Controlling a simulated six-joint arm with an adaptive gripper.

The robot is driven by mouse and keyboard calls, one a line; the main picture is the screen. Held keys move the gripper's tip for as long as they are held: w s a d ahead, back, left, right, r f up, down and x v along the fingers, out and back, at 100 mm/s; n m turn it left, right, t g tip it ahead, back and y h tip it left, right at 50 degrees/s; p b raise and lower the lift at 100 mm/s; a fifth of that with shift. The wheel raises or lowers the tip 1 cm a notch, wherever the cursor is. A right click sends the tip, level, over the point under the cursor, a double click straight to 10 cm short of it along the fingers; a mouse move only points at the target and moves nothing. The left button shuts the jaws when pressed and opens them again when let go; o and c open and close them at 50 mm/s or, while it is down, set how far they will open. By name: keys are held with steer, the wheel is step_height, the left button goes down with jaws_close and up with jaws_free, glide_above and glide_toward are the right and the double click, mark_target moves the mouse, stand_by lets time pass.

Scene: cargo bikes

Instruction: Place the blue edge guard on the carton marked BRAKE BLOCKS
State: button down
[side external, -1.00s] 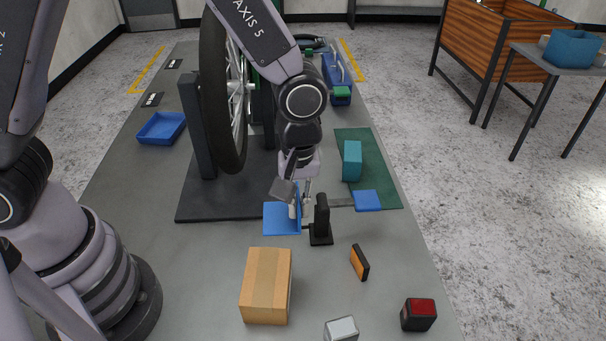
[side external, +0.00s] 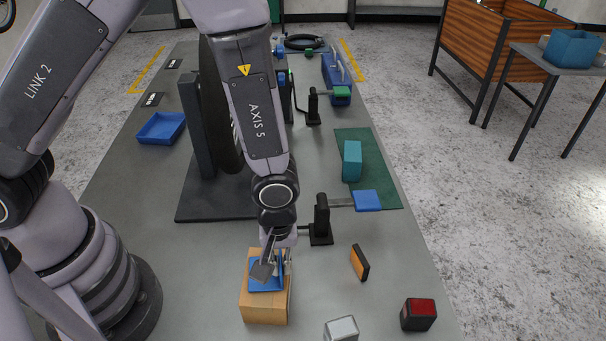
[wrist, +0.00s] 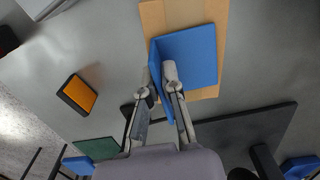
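The blue edge guard (side external: 264,279) is an L-shaped piece with a flat flange and an upright flange. It also shows in the wrist view (wrist: 193,57). My gripper (side external: 275,266) is shut on its upright flange, with one finger on each side in the wrist view (wrist: 160,78). The flat flange is over the top of the tan cardboard carton (side external: 265,308), whose edges show around the guard in the wrist view (wrist: 153,17). I cannot tell whether the guard touches the carton or hovers just above it. No marking is readable on the carton.
A black post stand (side external: 321,222) with a blue plate (side external: 367,200) on its arm stands behind the carton. An orange-and-black block (side external: 359,262), a grey box (side external: 341,329) and a red-topped black box (side external: 418,315) lie to the right. A wheel stand (side external: 195,130) is behind.

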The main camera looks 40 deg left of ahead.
mark_target(281, 261)
steer(key=shift+f, duration=0.1)
steer(key=c, duration=1.2)
jaws_free()
steer(key=shift+c, duration=0.2)
steer(key=w+a+r+m, duration=0.1)
steer(key=a+r, duration=0.1)
steer(key=r, duration=0.7)
steer(key=w+a+r, duration=0.1)
steer(key=a+r, duration=0.2)
steer(key=r, duration=0.7)
steer(key=s+a+r+m+t, duration=0.2)
steer(key=s+a+r+m, duration=0.2)
steer(key=a, duration=0.4)
steer(key=s+a+r+m+t, duration=0.3)
steer(key=s+a+r+m, duration=0.1)
steer(key=s+a+r, duration=0.3)
step_height(281, 261, up, 3)
steer(key=a, duration=0.2)
steer(key=shift+s+a+f+t, duration=0.2)
steer(key=shift+a+t, duration=0.1)
